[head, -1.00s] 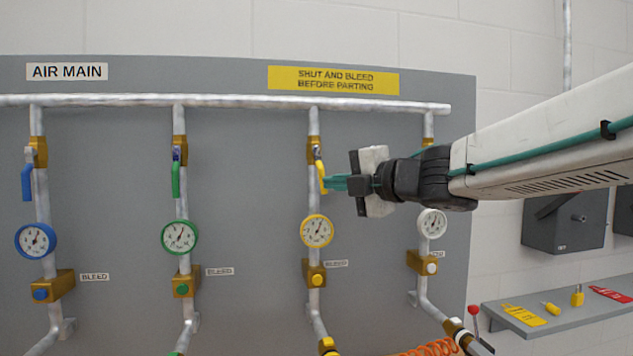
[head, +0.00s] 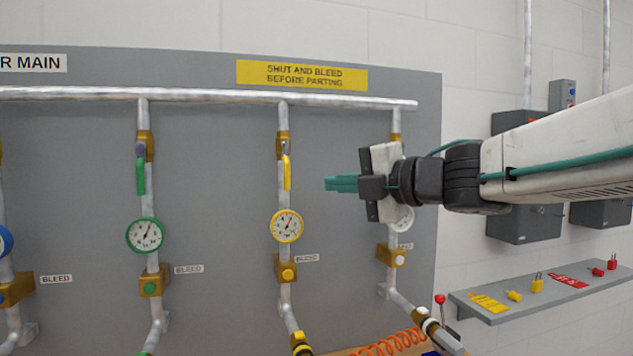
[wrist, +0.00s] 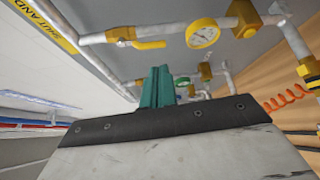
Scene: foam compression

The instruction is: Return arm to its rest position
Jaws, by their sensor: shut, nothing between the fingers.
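My gripper (head: 342,184) is in the head view, right of the yellow valve handle, with its teal fingers pointing left. The fingers are together and hold nothing. In the wrist view the teal fingers (wrist: 156,87) stand close together above the dark gripper body. My arm reaches in from the right edge of the head view. The yellow handle (head: 287,172) hangs down along its pipe, apart from my fingertips. It also shows in the wrist view (wrist: 149,45). My gripper partly hides the rightmost white gauge (head: 403,219).
A grey panel (head: 215,200) carries pipes, a yellow gauge (head: 286,226), a green gauge (head: 145,235) and a green handle (head: 140,175). A shelf (head: 470,310) with tags and padlocks is at the lower right. An orange coiled hose (head: 395,343) lies below.

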